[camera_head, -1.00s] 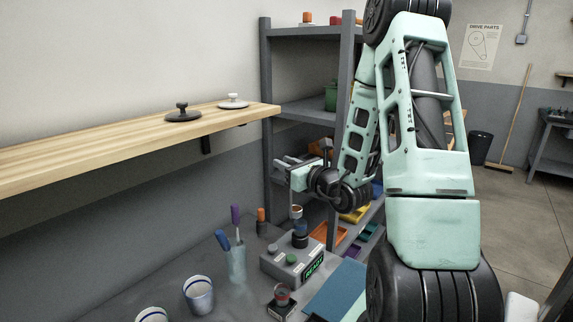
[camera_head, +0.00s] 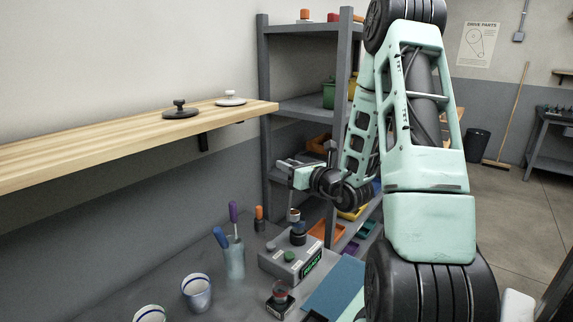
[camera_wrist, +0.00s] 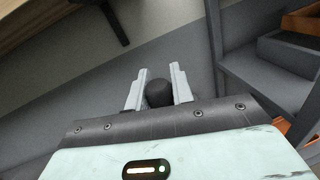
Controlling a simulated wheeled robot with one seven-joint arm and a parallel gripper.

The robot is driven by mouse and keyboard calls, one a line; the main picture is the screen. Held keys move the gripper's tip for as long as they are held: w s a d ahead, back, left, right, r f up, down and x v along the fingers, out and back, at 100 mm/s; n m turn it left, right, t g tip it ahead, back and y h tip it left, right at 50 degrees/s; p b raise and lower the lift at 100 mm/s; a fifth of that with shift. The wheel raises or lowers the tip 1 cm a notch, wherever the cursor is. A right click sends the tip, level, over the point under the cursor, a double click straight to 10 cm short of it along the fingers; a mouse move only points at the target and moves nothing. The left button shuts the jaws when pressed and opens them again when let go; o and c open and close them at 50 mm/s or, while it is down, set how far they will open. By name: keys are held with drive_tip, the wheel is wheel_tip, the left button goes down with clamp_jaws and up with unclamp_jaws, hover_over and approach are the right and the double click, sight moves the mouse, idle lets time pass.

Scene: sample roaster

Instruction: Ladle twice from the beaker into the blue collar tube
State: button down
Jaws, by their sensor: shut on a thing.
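My gripper (camera_head: 297,172) reaches left from my arm over the bench in the head view. In the wrist view, its two fingers (camera_wrist: 159,88) are closed around a black rounded handle end (camera_wrist: 160,93). A small pale cup with brownish content (camera_head: 294,214) shows below my gripper, likely the ladle's bowl; its stem is too thin to make out. Two pale vessels with blue rims (camera_head: 197,293) (camera_head: 150,314) stand at front left. Which vessel is the beaker is unclear.
The grey device (camera_head: 290,263) has a green lit display. Left of it, a holder (camera_head: 234,262) carries upright purple and blue handles. A wooden shelf (camera_head: 100,150) overhangs the left; a grey rack (camera_head: 300,105) stands behind.

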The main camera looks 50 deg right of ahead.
drive_tip(key=shift+d+f+m+g+p, duration=0.6)
drive_tip(key=shift+d+f+m+p, duration=0.95)
drive_tip(key=shift+d+m+p, duration=3)
drive_tip(key=d+f+m+y+b, duration=0.2)
drive_tip(key=d+f+m, duration=0.4)
drive_tip(key=f, duration=0.5)
drive_tip(key=shift+w+d+f+m+y, duration=0.25)
drive_tip(key=shift+w+d+m+y, duration=0.1)
drive_tip(key=shift+d, duration=0.35)
drive_tip(key=shift+f, duration=0.1)
idle(0.5)
